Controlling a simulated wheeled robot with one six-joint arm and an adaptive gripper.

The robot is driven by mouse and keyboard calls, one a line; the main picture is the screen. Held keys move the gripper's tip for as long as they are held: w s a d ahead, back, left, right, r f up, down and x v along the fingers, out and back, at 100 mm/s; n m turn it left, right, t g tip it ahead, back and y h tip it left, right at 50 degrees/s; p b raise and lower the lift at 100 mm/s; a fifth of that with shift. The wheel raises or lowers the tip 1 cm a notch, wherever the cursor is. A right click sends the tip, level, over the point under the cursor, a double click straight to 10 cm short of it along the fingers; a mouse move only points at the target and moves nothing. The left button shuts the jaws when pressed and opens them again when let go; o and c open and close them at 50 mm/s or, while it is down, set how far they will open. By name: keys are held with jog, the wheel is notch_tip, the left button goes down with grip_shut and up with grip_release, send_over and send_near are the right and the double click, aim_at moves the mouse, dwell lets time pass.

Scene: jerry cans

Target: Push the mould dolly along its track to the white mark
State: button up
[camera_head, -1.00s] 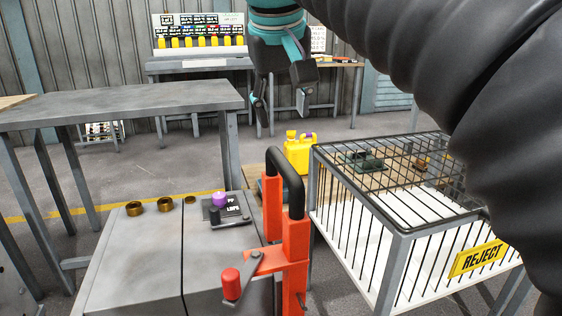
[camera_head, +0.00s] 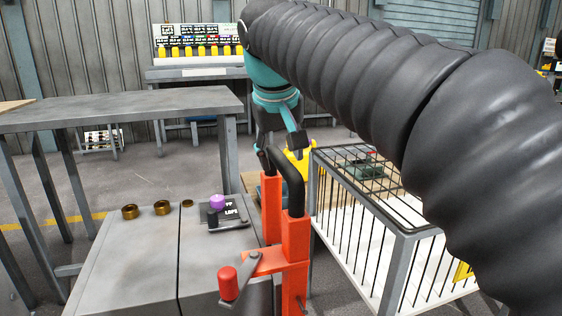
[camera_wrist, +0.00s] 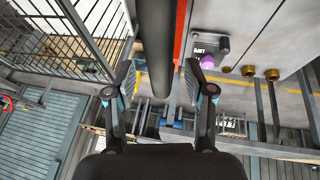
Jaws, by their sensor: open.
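The mould dolly (camera_head: 130,255) shows as a grey two-part block at lower left. Its orange frame (camera_head: 294,240) carries a black handle bar (camera_head: 289,176) and a lever with a red knob. My gripper (camera_head: 277,148) points down just above and behind the handle bar, partly hidden by the arm. In the wrist view the gripper (camera_wrist: 160,85) is open, its fingers on either side of the handle bar (camera_wrist: 155,45) in the picture. I cannot tell whether they touch it. The track and the white mark cannot be made out.
A wire cage (camera_head: 395,250) stands close to the dolly's right. A grey table (camera_head: 120,108) stands at left. A yellow jerry can (camera_head: 300,157) is behind the gripper.

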jog(key=shift+w+f, duration=0.25)
jog(key=shift+f, duration=0.25)
grip_shut()
